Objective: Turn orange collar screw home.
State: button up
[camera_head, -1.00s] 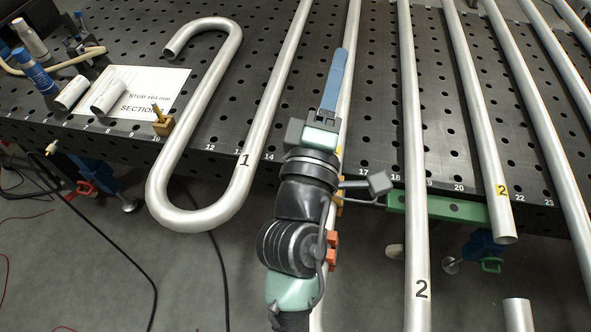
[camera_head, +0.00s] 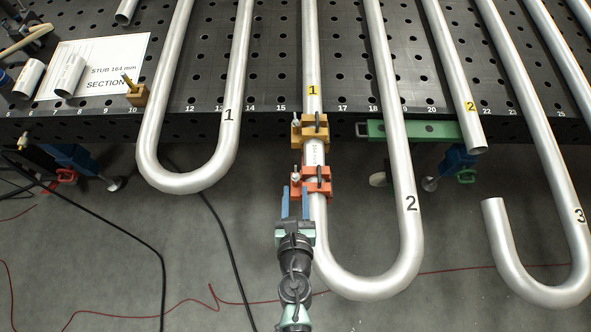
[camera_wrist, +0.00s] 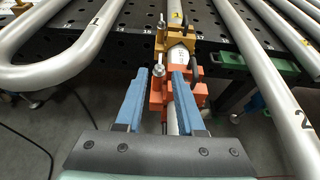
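The orange collar (camera_head: 318,186) sits around the silver tube below the table's front edge, just in front of a yellow collar (camera_head: 311,132). The orange collar also shows in the wrist view (camera_wrist: 191,97). Its silver screw (camera_wrist: 158,70) stands upright on the left side, with a dark lever on the right. My gripper (camera_head: 295,191) is just in front of the collar's left side. In the wrist view its blue fingers (camera_wrist: 160,76) are apart, with the screw seen in the gap between their tips. Contact with the screw cannot be told.
Tube bend 2 (camera_head: 385,284) curves close right of my gripper. Tube bend 1 (camera_head: 180,183) is to the left. The perforated table (camera_head: 270,85) lies behind, with a green bar (camera_head: 420,131) at its edge. Open floor shows to the left, with cables.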

aim_at(295, 174)
jog(key=b+x, duration=0.1)
jog(key=x, duration=0.6)
jog(key=shift+w+f, duration=0.15)
jog(key=shift+w, duration=0.2)
grip_shut()
